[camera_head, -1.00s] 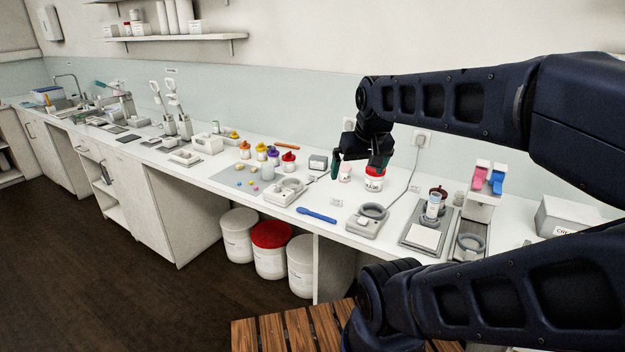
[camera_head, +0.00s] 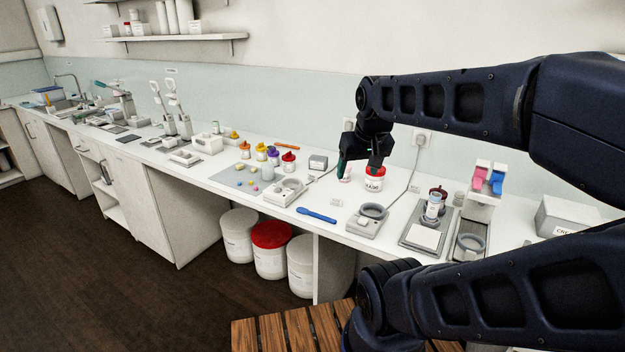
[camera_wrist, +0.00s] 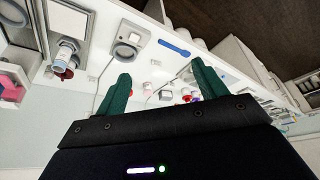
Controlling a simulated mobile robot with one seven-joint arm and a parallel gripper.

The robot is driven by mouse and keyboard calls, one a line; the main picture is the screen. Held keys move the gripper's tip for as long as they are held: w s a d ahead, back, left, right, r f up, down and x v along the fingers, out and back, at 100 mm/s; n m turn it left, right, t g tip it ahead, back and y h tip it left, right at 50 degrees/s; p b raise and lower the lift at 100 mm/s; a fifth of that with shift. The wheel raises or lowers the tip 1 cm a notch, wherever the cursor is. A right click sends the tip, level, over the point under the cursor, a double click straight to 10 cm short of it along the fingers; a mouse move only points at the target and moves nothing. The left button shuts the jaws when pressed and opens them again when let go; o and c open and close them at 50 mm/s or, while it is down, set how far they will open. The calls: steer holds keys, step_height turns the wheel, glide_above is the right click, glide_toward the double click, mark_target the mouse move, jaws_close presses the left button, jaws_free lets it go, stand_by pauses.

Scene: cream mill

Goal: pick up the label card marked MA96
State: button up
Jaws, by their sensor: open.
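A small white label card (camera_head: 336,203) lies on the counter between the blue spatula and a grey round-topped device; its print is too small to read. I cannot tell which card is marked MA96. My gripper (camera_head: 359,167) is over the back of the counter, behind that card, beside a white jar with a red lid (camera_head: 375,181). A small pinkish-white item (camera_head: 344,173) shows partly behind one finger. In the wrist view my gripper (camera_wrist: 161,80) has its green fingers apart with nothing held between them.
The blue spatula (camera_head: 317,215) and the grey round-topped device (camera_head: 367,221) lie toward the front edge. A grey tray (camera_head: 409,239) is to the right. A grey mat (camera_head: 234,177) with small jars and coloured pieces is to the left.

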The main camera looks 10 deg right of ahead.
steer(key=shift+w, duration=0.1)
steer(key=n+g+h, duration=0.1)
steer(key=n+h, duration=0.2)
steer(key=n, duration=2.4)
glide_above(312, 175)
steer(key=s+a, duration=0.3)
step_height(312, 175, down, 19)
steer(key=x, duration=1)
steer(key=shift+s+d+f, duration=0.15)
steer(key=shift+d+f, duration=0.05)
steer(key=shift+f, duration=0.2)
steer(key=c, duration=1.1)
steer(key=shift+o, duration=0.2)
steer(key=shift+r, duration=0.15)
